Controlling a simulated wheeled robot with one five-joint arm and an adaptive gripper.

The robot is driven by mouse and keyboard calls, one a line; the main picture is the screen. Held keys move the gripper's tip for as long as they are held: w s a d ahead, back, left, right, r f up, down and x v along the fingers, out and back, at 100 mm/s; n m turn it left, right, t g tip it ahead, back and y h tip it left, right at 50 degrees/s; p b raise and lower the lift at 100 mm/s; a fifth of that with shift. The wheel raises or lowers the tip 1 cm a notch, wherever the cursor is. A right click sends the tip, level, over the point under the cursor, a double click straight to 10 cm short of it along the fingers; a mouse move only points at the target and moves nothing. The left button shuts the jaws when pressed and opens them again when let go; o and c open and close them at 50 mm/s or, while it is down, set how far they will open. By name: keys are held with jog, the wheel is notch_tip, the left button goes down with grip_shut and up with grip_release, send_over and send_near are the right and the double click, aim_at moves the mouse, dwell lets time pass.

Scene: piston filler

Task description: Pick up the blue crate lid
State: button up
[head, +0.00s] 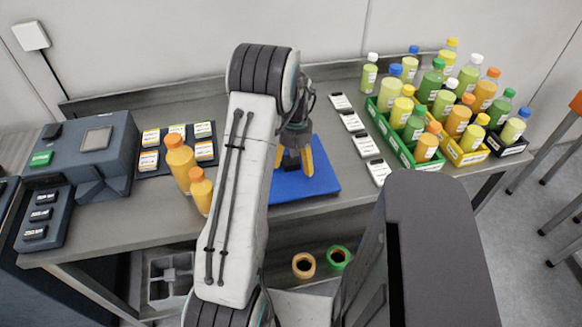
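The blue crate lid (318,184) is a flat blue panel on the grey table, near its middle. My arm hides its left part. My gripper (294,167) is over the upper part of the lid, with its yellow fingers pointing down and spread apart. Nothing shows clearly held between the fingers. I cannot tell from this view whether the fingertips touch the lid.
Orange bottles (181,160) stand left of my arm, near a dark grey machine (90,150) and a tray of labelled cards. White labelled blocks (353,121) line up right of the lid. Beyond them, green (404,154), yellow and black crates hold several bottles.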

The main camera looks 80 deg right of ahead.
jog(key=c, duration=1.3)
jog(key=shift+o, duration=0.2)
jog(key=shift+r, duration=0.1)
